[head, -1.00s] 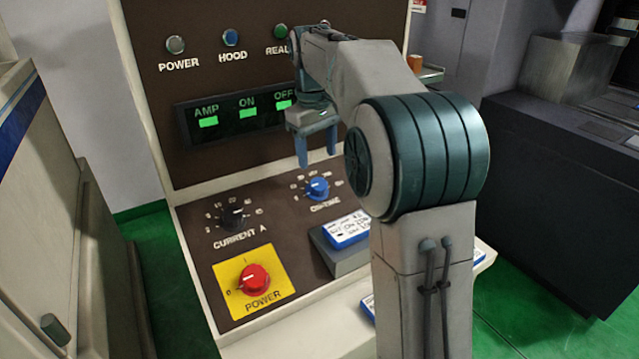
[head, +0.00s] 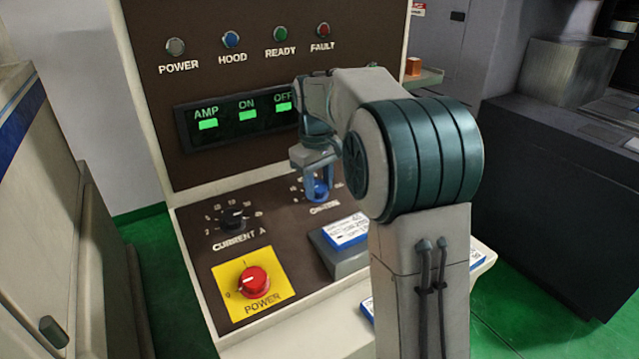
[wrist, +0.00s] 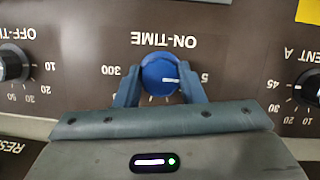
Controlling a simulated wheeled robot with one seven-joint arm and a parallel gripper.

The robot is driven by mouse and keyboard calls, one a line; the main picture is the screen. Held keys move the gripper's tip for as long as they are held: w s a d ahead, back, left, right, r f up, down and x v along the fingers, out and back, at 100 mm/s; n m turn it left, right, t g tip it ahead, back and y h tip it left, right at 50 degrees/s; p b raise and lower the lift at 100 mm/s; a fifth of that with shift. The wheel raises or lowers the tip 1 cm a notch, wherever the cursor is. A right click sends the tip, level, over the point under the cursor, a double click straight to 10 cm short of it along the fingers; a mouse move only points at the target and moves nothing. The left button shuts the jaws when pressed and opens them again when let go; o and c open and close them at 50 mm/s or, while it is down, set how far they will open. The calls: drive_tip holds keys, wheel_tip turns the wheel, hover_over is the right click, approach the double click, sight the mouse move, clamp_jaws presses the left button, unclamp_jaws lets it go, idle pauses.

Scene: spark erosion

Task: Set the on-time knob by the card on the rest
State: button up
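The blue on-time knob (head: 320,189) sits on the sloping brown panel. It also shows in the wrist view (wrist: 160,75), upside down, with its white mark pointing to the picture's right, toward a partly covered figure starting with 5. The figure 300 is on the other side. My gripper (head: 320,196) is down at the panel with one finger on each side of the knob. In the wrist view its fingertips (wrist: 160,72) appear to press against the knob's sides. The blue-and-white card (head: 346,231) lies on the grey rest (head: 350,262); its writing is too small to read surely.
The current knob (head: 233,219) and red power knob (head: 253,281) are to the left. The off-time knob (wrist: 12,65) is beside the on-time knob in the wrist view. A display (head: 237,120) shows green bars. More cards (head: 478,257) lie on the pale ledge, partly behind my arm.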

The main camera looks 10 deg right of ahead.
drive_tip(key=shift+f, duration=0.15)
drive_tip(key=m+y+p, duration=0.1)
drive_tip(key=m+p, duration=0.1)
drive_tip(key=m, duration=0.1)
drive_tip(key=shift+g, duration=0.3)
drive_tip(key=m+y+p, duration=0.1)
drive_tip(key=m, duration=0.2)
drive_tip(key=shift+s+d+f+m, duration=0.1)
drive_tip(key=shift+m, duration=0.3)
drive_tip(key=m+y, duration=0.1)
drive_tip(key=m, duration=0.2)
drive_tip(key=shift+m+y+p, duration=0.3)
drive_tip(key=shift+p, duration=0.1)
drive_tip(key=m+t+y, duration=0.1)
drive_tip(key=m, duration=0.3)
drive_tip(key=shift+f, duration=0.1)
drive_tip(key=m+t, duration=0.1)
drive_tip(key=m, duration=0.2)
drive_tip(key=m+t+y, duration=0.1)
drive_tip(key=m, duration=0.2)
drive_tip(key=shift+s+m, duration=0.1)
drive_tip(key=shift+m, duration=0.2)
drive_tip(key=m+t, duration=0.1)
drive_tip(key=m, duration=0.2)
drive_tip(key=shift+m+p, duration=0.3)
drive_tip(key=shift+m+t+p, duration=0.3)
drive_tip(key=shift+m+t, duration=0.4)
drive_tip(key=shift+m, duration=0.8)
drive_tip(key=shift+s+f, duration=0.1)
